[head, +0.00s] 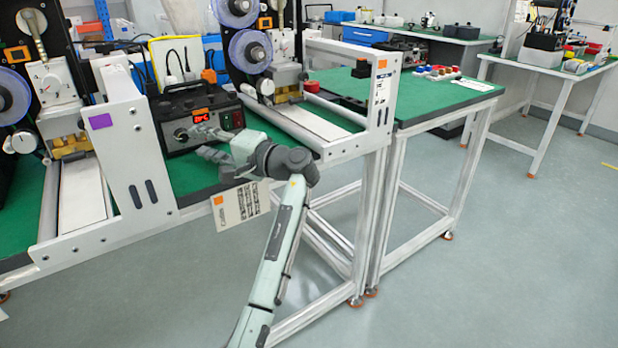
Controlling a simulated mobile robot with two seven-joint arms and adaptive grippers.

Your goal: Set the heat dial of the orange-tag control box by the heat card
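The black control box (174,108) stands on the green bench between two machines. The white heat card (241,206) with an orange square and small print hangs at the bench's front edge, below the gripper. My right gripper is not in view.
A white machine frame with a purple tag (101,121) stands left of the box. Another white frame with an orange tag (381,85) stands to the right. A second green bench (440,95) adjoins on the right. The floor in front is clear.

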